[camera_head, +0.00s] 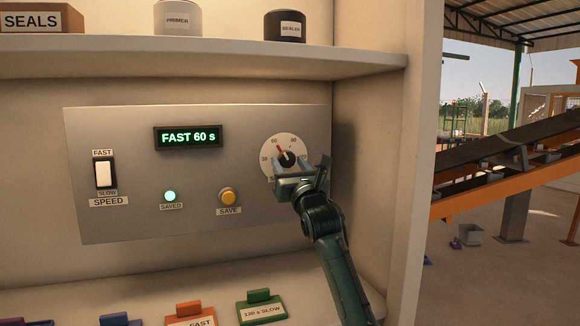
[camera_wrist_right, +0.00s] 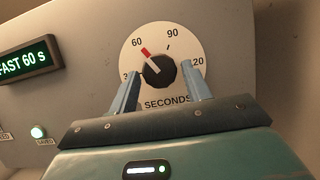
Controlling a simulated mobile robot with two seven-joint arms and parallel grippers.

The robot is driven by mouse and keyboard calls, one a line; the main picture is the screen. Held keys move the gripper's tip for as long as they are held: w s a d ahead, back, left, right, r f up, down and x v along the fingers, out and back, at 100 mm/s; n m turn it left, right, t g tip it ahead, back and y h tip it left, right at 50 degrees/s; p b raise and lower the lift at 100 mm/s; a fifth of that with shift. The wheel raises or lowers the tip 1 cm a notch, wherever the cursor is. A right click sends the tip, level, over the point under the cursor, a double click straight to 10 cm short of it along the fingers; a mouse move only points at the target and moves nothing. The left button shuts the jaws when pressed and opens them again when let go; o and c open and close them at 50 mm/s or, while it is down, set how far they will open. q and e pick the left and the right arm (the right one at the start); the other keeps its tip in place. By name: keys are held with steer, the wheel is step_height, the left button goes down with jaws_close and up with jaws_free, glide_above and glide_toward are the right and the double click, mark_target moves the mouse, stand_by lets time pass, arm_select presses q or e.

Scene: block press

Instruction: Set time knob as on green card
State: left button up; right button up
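The time knob (camera_wrist_right: 158,71) is black with a red-and-white pointer on a white dial (camera_wrist_right: 181,45) marked SECONDS. The pointer leans up and left, near the 60 mark. In the head view the knob (camera_head: 287,159) is at the panel's right. My right gripper (camera_wrist_right: 161,88) is open, with one blue finger at each lower side of the knob; I cannot tell whether they touch it. In the head view it (camera_head: 303,165) covers the lower dial. The green card (camera_head: 262,308) reads "120 s SLOW" and lies at the lower middle. My left gripper is not in view.
The display (camera_head: 188,136) reads "FAST 60 s". The panel also carries a white speed switch (camera_head: 104,173), a lit green SAVED lamp (camera_head: 170,196) and a yellow SAVE button (camera_head: 228,196). An orange card (camera_head: 190,314) lies beside the green one. A shelf (camera_head: 200,60) overhangs; a side wall (camera_head: 375,150) stands right.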

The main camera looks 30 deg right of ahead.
steer(key=c, duration=0.7)
